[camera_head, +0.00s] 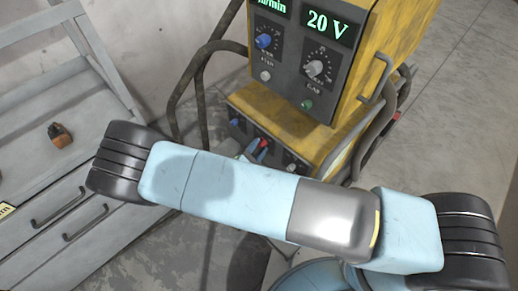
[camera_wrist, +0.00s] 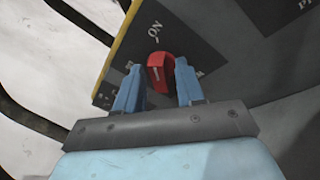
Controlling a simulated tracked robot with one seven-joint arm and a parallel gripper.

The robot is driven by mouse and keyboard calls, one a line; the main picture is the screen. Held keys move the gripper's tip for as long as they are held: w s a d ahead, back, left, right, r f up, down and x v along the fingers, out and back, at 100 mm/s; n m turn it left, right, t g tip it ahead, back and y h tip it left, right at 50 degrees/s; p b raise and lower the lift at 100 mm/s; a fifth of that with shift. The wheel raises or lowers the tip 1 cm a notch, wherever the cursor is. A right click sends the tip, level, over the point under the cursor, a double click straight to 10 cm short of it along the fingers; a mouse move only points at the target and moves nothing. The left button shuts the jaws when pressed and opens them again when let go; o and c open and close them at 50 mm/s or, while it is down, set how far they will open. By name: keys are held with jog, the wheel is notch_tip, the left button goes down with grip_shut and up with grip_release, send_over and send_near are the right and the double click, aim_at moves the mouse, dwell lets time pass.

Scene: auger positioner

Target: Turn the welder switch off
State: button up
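The welder switch is a red rotary knob (camera_wrist: 158,72) on a dark plate with a yellow edge in the wrist view. An "ON" label (camera_wrist: 154,32) is printed beyond it; a pale mark shows on the knob's face. My gripper (camera_wrist: 158,84) has its two blue fingers on either side of the knob, apart from each other. The right finger is very close to the knob; contact cannot be told. The left finger has a small gap. In the head view the red knob (camera_head: 263,143) shows on the lower front of the yellow welder (camera_head: 395,35), beyond my arm.
The welder's upper panel has a "20 V" display (camera_head: 328,24), a blue knob (camera_head: 263,41) and a grey knob (camera_head: 314,68). A grey drawer bench (camera_head: 60,185) with a small orange-brown object (camera_head: 60,135) is at the left.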

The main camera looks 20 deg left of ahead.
grip_shut()
jog(key=shift+d, duration=0.1)
jog(key=shift+n, duration=0.3)
jog(key=n+g, duration=0.1)
jog(key=n, duration=0.2)
jog(key=n+g+h, duration=0.1)
jog(key=n, duration=0.3)
jog(key=a+n+g, duration=0.1)
jog(key=n, duration=0.2)
jog(key=shift+w+r+n+g+h, duration=0.1)
jog(key=shift+r+n+g+h, duration=0.15)
jog(key=shift+n+g+h, duration=0.05)
jog(key=n, duration=0.1)
jog(key=n+h, duration=0.1)
jog(key=n, duration=0.1)
jog(key=shift+w+a+n+g, duration=0.2)
jog(key=shift+n+g, duration=0.1)
jog(key=shift+g, duration=0.1)
jog(key=shift+h, duration=0.3)
